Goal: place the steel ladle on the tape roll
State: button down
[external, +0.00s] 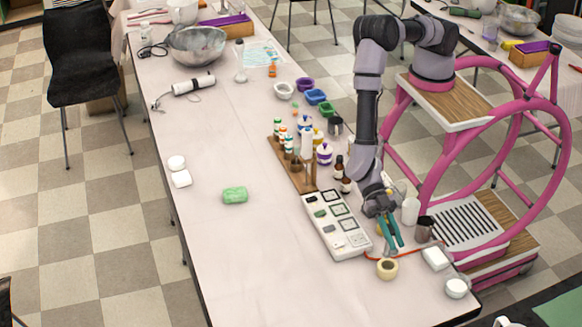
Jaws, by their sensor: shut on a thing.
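My gripper (389,236), with teal fingers, points down over the near right part of the table, just above and behind the tape roll. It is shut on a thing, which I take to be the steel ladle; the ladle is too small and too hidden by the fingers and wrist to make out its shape. The tape roll (387,269) is a small tan ring with a dark centre. It lies on the table just below the fingertips in the picture, with nothing seen on it.
A dark metal cup (424,229), a white bottle (410,211), a white block (436,258) and a white jar (456,288) stand to the right.

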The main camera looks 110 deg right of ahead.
jog(key=shift+f, duration=2.2)
jog(key=shift+f, duration=0.2)
jog(key=c, duration=0.8)
grip_release()
jog(key=shift+c, duration=0.2)
jog(key=shift+r, duration=0.1)
jog(key=v, duration=1.2)
